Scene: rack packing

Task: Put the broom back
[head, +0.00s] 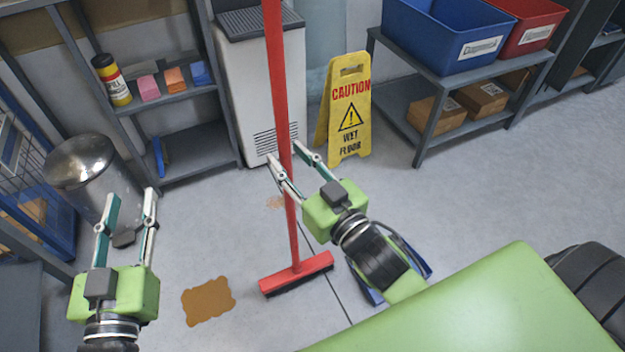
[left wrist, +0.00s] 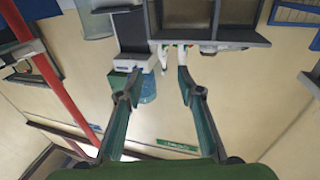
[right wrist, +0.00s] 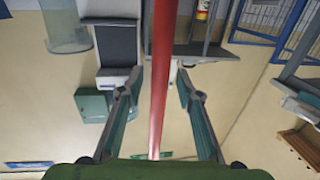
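The broom has a long red handle (head: 278,90) and a red head (head: 297,274) with dark bristles on the floor. It stands nearly upright, leaning slightly. My right gripper (head: 285,153) is at the handle with its fingers apart. In the right wrist view the handle (right wrist: 159,70) runs between the open fingers (right wrist: 158,83), with gaps on both sides. My left gripper (head: 130,196) is open and empty, left of the broom. In the left wrist view the handle (left wrist: 50,75) passes outside its fingers (left wrist: 158,78).
A yellow caution sign (head: 346,110) stands behind the broom. A brown spill (head: 208,300) lies on the floor. A metal bin (head: 85,165) and grey shelf (head: 195,140) are at left. A bench with blue (head: 440,35) and red bins (head: 530,25) is at right. A blue object (head: 420,263) is partly hidden by my arm.

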